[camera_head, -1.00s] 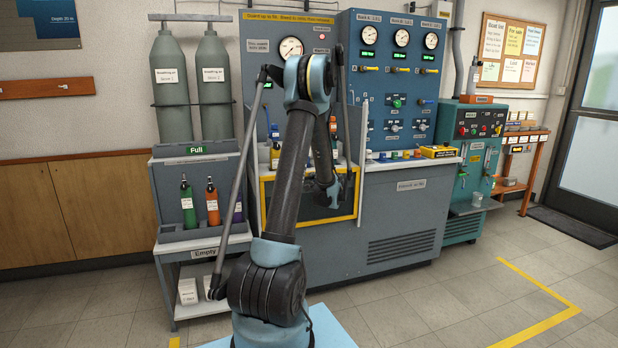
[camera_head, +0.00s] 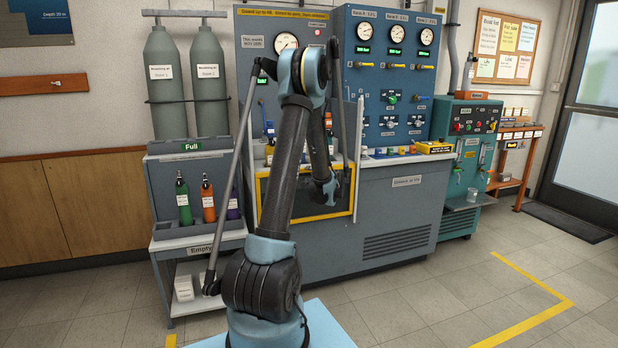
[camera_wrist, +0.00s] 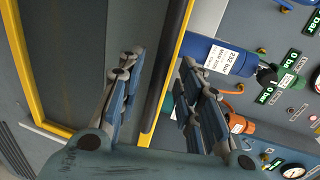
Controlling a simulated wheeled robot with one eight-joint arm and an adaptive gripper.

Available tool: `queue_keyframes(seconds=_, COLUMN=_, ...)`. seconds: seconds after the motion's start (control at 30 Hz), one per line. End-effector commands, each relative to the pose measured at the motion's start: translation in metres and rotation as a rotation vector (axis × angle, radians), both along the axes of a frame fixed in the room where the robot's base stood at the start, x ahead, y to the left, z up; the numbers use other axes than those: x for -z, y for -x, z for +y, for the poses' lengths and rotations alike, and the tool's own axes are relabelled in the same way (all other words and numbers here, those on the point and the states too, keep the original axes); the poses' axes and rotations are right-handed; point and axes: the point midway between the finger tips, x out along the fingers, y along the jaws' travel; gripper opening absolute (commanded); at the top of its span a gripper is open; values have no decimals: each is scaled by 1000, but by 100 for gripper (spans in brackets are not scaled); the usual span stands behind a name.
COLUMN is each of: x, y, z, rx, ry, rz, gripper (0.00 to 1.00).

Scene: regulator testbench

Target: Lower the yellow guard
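The yellow guard (camera_head: 323,216) is a yellow frame around a dark pane on the front of the blue-grey bench, below countertop level. My arm crosses in front of it and hides part of it. In the wrist view its yellow top bar (camera_wrist: 177,62) runs between my gripper's fingers, with a dark bar alongside. My gripper (camera_wrist: 162,85) is open, one finger on the pane side and one on the bottle side. I cannot tell whether either finger touches the guard. In the head view my gripper (camera_head: 327,192) is at the guard's right half.
A blue bottle (camera_wrist: 208,52) and an orange-topped bottle (camera_wrist: 238,123) lie close beyond the guard's top bar. A clear upright panel (camera_head: 359,160) stands at the guard's right. A rack (camera_head: 172,233) with small bottles stands left. The floor at right is clear.

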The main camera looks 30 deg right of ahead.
Motion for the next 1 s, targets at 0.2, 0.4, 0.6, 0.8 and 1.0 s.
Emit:
queue_keyframes(seconds=0.2, x=-8, y=41, z=7, rx=2, ry=-1, rz=1, gripper=33)
queue_keyframes(seconds=0.4, x=-15, y=75, z=13, rx=2, ry=0, rz=1, gripper=33)
queue_keyframes(seconds=0.6, x=-19, y=95, z=16, rx=0, ry=0, rz=1, gripper=33)
queue_keyframes(seconds=0.8, x=-20, y=100, z=18, rx=-1, ry=0, rz=1, gripper=33)
queue_keyframes(seconds=1.0, x=-20, y=99, z=18, rx=-1, ry=1, rz=1, gripper=33)
